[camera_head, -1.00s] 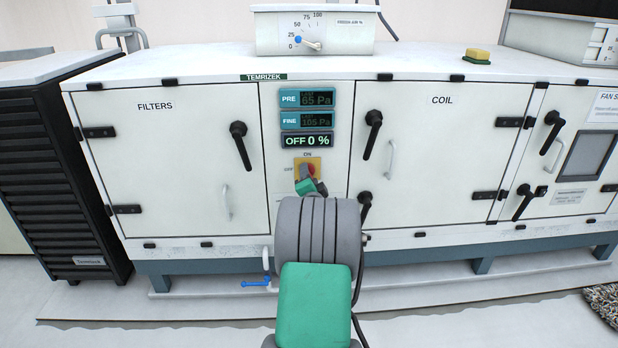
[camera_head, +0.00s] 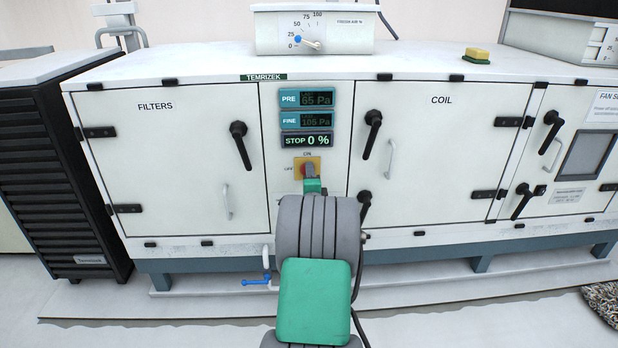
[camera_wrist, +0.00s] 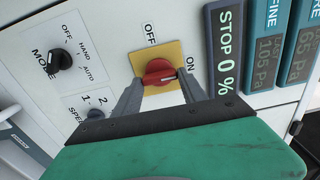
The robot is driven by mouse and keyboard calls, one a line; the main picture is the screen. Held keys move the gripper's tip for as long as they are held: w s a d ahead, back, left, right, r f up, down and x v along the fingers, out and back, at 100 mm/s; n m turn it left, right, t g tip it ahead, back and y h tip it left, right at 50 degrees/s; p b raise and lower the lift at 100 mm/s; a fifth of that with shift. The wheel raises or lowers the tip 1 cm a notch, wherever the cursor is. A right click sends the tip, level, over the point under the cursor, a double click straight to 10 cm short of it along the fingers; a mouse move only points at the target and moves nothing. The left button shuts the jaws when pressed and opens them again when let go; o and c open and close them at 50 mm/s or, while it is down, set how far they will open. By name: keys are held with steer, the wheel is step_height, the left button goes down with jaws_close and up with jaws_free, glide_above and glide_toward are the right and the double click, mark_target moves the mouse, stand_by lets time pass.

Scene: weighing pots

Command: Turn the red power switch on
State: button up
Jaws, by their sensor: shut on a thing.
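The red power switch (camera_head: 307,168) is a round knob on a yellow plate (camera_head: 299,164) below the displays on the cabinet front. In the wrist view the red switch (camera_wrist: 157,71) sits between the two grey fingers of my gripper (camera_wrist: 160,82), which is shut on it. Its pale mark points to the right, toward the ON label. The OFF label is above the plate in this view. In the head view my gripper (camera_head: 312,180) is at the switch, and my arm hides the panel below. The status display (camera_head: 306,140) reads STOP 0 %.
A black MODE knob (camera_wrist: 59,61) and a partly seen SPEED knob (camera_wrist: 96,113) are left of the switch in the wrist view. PRE and FINE displays sit above the status display. Black door handles (camera_head: 239,145) (camera_head: 372,134) flank the panel.

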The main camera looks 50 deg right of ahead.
steer(key=o, duration=1.4)
steer(key=shift+c, duration=0.2)
steer(key=shift+s, duration=0.1)
steer(key=p+v, duration=0.2)
steer(key=v, duration=0.5)
steer(key=shift+s+a, duration=0.2)
steer(key=shift+a, duration=0.05)
